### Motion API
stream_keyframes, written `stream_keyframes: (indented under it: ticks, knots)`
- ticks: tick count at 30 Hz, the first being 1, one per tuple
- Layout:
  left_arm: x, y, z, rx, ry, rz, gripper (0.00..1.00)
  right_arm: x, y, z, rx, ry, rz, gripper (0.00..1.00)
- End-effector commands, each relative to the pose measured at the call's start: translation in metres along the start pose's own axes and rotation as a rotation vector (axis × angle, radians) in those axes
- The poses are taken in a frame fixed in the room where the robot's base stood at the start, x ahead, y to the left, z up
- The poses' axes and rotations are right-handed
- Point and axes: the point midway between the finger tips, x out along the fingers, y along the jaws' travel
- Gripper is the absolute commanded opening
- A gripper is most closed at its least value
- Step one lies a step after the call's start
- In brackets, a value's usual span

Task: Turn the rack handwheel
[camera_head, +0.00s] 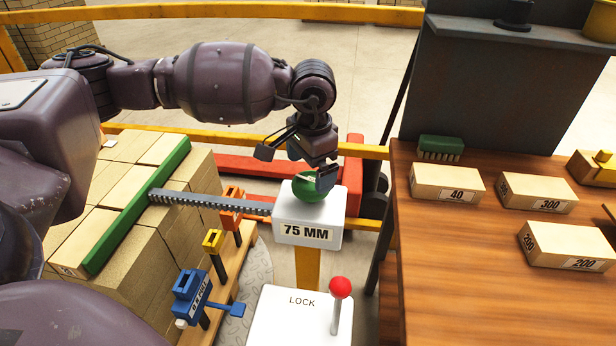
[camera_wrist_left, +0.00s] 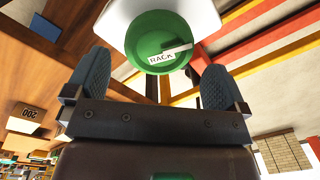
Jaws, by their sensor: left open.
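The green rack handwheel (camera_head: 307,190) sits on top of the white box marked 75 MM (camera_head: 308,225). In the left wrist view the handwheel (camera_wrist_left: 160,40) shows a RACK label and lies just beyond the fingers, between their lines. My left gripper (camera_head: 298,163) is above the handwheel. It is open, with one dark finger on each side in the left wrist view (camera_wrist_left: 152,88); contact cannot be told. The toothed rack bar (camera_head: 210,201) runs left from the box to a green bar (camera_head: 140,205) along the stacked bricks. My right gripper is not in view.
A white LOCK box (camera_head: 300,318) with a red-knobbed lever (camera_head: 340,288) stands in front. Blue (camera_head: 190,290), yellow (camera_head: 212,241) and orange (camera_head: 231,205) clamps stand to the left. A wooden table (camera_head: 440,270) with numbered blocks and a green brush (camera_head: 440,148) is at right.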

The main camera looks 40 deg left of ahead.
Motion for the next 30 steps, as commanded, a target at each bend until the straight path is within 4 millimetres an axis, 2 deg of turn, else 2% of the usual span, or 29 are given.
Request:
stream_keyframes:
  ticks: [1,3,12,30]
  knots:
    - [-0.015,0.000,0.000,0.000,0.008,-0.003,1.00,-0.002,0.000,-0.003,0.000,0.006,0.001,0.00]
    - [-0.028,0.000,-0.001,0.000,0.009,-0.003,1.00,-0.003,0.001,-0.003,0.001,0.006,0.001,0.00]
    - [-0.062,0.000,0.000,0.000,0.004,-0.002,1.00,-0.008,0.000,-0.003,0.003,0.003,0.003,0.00]
    - [-0.065,0.000,0.000,0.000,0.001,-0.001,1.00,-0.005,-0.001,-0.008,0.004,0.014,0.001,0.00]
